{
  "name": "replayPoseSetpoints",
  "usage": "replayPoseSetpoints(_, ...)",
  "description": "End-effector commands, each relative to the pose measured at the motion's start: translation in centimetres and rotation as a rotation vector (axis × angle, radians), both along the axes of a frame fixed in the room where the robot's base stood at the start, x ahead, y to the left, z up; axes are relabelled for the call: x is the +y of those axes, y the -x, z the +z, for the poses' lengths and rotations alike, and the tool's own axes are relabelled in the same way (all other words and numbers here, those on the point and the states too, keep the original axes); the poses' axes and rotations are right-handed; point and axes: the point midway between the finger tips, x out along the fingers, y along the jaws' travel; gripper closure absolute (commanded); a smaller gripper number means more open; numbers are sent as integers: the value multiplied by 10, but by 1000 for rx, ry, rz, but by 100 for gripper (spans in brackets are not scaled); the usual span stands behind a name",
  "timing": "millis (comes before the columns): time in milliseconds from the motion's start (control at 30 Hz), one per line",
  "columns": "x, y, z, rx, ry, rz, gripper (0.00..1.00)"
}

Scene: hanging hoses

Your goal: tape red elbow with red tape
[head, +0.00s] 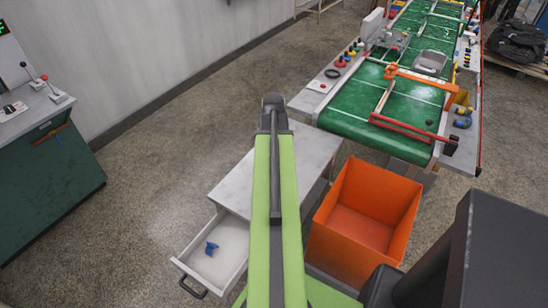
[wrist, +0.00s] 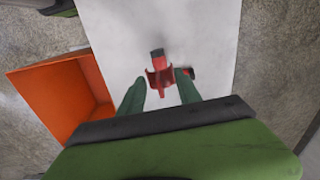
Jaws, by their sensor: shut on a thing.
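In the wrist view, my gripper (wrist: 160,84) points down over the white table top. Its two green fingers are closed on a bright red piece (wrist: 160,78), which looks like the red tape. The red elbow (wrist: 157,56) lies just beyond the fingertips, with a dark end pointing up in the picture and another dark end at the right finger. The held piece and the fingers hide its middle. I cannot tell whether the held piece touches it. In the head view my arm covers the fingertips, the elbow and the tape.
The grey table (head: 228,180) has an open drawer (head: 230,262) holding a blue piece (head: 211,248). An orange bin (head: 335,235) stands right of the table and also shows in the wrist view (wrist: 55,95). A green conveyor (head: 350,105) is beyond. A dark green cabinet (head: 50,185) stands left. Floor between is clear.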

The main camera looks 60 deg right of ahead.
Motion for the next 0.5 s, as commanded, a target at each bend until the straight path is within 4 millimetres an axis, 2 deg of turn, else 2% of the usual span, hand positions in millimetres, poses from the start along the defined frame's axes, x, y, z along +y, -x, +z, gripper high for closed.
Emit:
replayPoseSetpoints(300, -1, 1, -25, 0, 0, -2, 100)
replayPoseSetpoints(500, -1, 1, -33, 0, 0, -4, 100)
